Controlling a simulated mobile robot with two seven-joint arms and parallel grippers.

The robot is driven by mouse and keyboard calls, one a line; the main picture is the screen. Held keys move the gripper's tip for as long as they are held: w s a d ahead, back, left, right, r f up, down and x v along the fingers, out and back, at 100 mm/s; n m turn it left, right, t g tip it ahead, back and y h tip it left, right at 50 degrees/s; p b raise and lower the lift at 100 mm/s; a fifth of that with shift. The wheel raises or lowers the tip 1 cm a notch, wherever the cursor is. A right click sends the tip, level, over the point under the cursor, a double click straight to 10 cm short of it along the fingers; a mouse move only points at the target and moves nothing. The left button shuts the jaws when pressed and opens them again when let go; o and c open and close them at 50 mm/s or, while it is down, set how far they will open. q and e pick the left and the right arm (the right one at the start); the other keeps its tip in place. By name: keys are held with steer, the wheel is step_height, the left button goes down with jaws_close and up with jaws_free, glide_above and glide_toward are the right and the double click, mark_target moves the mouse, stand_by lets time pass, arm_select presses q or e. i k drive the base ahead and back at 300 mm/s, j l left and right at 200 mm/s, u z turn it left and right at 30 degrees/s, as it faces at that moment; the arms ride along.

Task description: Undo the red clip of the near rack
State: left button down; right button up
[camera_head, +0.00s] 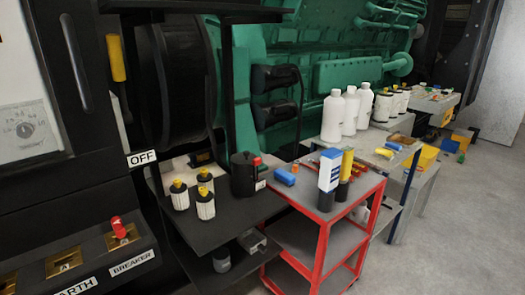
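A small red piece (257,161) sits on the top edge of a black container (243,175); it may be the red clip, but it is too small to tell its shape or whether it is fastened. The container stands at the back right of a dark near rack (240,212). Several white filters with yellow tops (205,203) stand on the same rack, to the left of the container. Neither of my grippers shows in the head view.
A red-framed cart (322,235) with bottles stands right beside the rack. A breaker panel (100,255) with a red handle (117,227) is at lower left. A green engine (345,75) stands behind. The grey floor (460,230) is clear at right.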

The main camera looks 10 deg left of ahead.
mark_target(257, 162)
steer(key=i+l, duration=0.2)
steer(key=l, duration=0.15)
steer(key=i+l, duration=0.2)
steer(key=i+l+u, duration=0.1)
steer(key=l, duration=0.35)
steer(key=i+l, duration=0.3)
